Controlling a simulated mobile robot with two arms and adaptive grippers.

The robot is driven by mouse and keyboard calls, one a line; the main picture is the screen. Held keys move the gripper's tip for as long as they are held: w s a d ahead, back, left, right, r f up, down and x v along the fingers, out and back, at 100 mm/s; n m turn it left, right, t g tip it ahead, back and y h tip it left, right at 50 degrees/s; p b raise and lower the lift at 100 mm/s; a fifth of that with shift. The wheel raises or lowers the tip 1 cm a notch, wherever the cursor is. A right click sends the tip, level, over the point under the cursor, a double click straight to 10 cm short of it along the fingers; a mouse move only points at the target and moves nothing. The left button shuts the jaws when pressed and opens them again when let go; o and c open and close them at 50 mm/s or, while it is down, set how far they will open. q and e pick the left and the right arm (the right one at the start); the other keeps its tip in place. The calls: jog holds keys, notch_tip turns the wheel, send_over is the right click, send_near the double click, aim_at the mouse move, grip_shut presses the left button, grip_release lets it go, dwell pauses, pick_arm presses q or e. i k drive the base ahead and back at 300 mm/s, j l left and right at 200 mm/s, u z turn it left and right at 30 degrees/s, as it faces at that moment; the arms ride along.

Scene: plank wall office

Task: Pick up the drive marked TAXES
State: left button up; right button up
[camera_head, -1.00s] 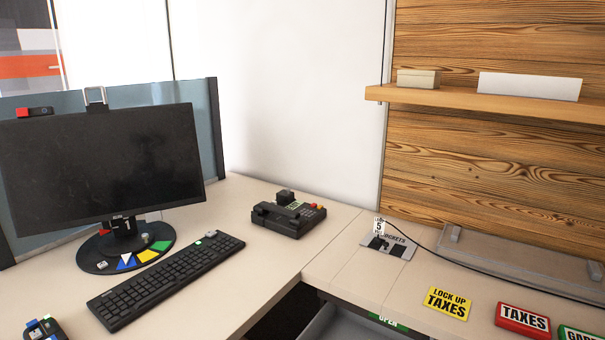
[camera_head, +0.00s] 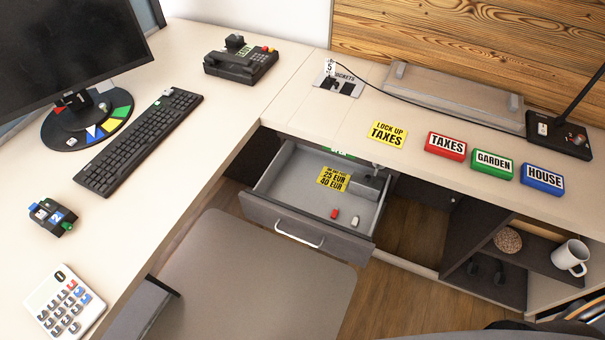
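The red drive marked TAXES (camera_head: 446,146) lies on the right-hand desk top in the head view, its white label facing up. It is the leftmost in a row with the green drive marked GARDEN (camera_head: 492,163) and the blue drive marked HOUSE (camera_head: 543,179). A yellow note reading LOCK UP TAXES (camera_head: 387,134) lies to its left. Neither of my grippers can be made out in the head view.
Below the desk, a drawer (camera_head: 290,220) stands open, holding a yellow note and small red and white items. A chair (camera_head: 250,285) stands in front. A lamp base (camera_head: 560,135) is right of the drives, with a cable behind them. A mug (camera_head: 571,257) sits on a lower shelf.

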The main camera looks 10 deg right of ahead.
aim_at(437, 144)
jog(key=z, duration=1.35)
